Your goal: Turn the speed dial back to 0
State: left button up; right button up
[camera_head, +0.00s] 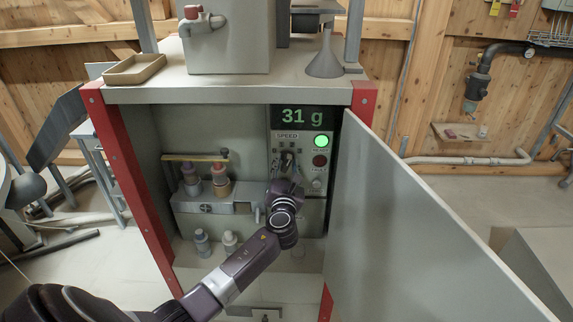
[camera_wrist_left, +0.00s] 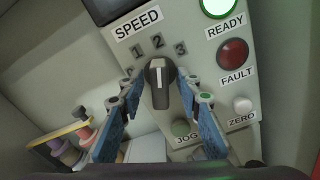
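The speed dial (camera_wrist_left: 160,84) is a dark knob with a white pointer line on the control panel (camera_wrist_left: 225,62). It sits below the SPEED label with the marks 1, 2 and 3. Its pointer is towards the 2; the 0 mark is mostly hidden by a finger. My left gripper (camera_wrist_left: 158,88) has its blue-padded fingers apart, one on each side of the dial. I cannot tell whether they touch it. In the head view, my left gripper (camera_head: 287,165) is at the panel and mostly covers the dial. My right gripper is not in view.
The display (camera_head: 301,115) reads 31 g. The green READY light (camera_head: 321,142) is lit above the red FAULT light (camera_head: 320,161). The open cabinet door (camera_head: 400,230) stands to the right of my arm. Bottles (camera_head: 220,180) stand in the cabinet, left of the panel.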

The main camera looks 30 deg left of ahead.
pick_arm(q)
grip_shut()
jog(key=shift+n, duration=1)
jog(key=n+b, duration=0.1)
jog(key=n, duration=0.3)
jog(key=shift+f+b, duration=0.1)
jog(key=shift+b, duration=0.3)
jog(key=n+b, duration=0.2)
jog(key=n, duration=0.4)
jog(key=shift+n, duration=0.4)
jog(key=n+b, duration=0.2)
jog(key=n, duration=0.2)
jog(key=shift+n, duration=0.4)
